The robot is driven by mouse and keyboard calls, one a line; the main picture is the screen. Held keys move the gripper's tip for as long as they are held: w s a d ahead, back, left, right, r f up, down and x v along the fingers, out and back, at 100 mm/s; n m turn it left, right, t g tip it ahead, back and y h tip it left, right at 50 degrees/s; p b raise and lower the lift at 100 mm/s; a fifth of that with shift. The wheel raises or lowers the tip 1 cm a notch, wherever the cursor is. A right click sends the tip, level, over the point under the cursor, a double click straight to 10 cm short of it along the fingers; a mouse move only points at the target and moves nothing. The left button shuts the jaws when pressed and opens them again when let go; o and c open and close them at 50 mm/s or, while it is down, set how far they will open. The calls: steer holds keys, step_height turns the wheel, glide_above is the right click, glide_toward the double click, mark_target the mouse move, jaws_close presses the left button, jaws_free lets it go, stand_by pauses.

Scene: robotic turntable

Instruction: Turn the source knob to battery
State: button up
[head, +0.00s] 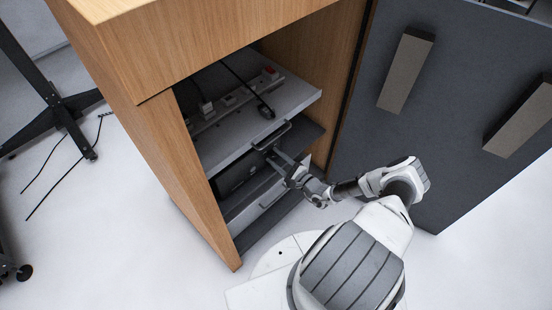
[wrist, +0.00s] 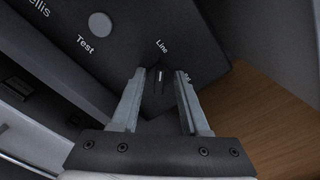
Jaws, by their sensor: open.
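The source knob (wrist: 160,78) is a small dark knob with a light mark, on a dark panel (wrist: 120,65) in the wrist view. The word "Line" is printed just above it. A second label near the right finger is mostly hidden and unreadable. My gripper (wrist: 160,71) is open, with one finger on each side of the knob. I cannot tell whether either finger touches it. In the head view my gripper (head: 284,164) reaches into the cabinet at a dark device (head: 236,182) on a lower shelf; the knob is too small to make out there.
A round grey button (wrist: 100,25) labelled "Test" is on the panel. The wooden cabinet (head: 120,75) encloses the shelves. A shelf with power strips (head: 225,103) and a handle (head: 272,134) sits above my gripper. A dark door (head: 400,130) stands to the right.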

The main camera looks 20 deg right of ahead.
jaws_close()
stand_by(0.3)
steer(key=m+b, duration=0.1)
steer(key=m, duration=0.3)
steer(key=shift+d+m, duration=0.1)
steer(key=shift+m, duration=0.3)
steer(key=m+b, duration=0.1)
steer(key=m, duration=0.3)
steer(key=shift+f, duration=0.1)
steer(key=m+b, duration=0.1)
steer(key=m, duration=0.4)
steer(key=shift+d+b, duration=0.15)
steer(key=shift+b, duration=0.2)
steer(key=shift+m+b, duration=0.55)
steer(key=shift+m, duration=1.65)
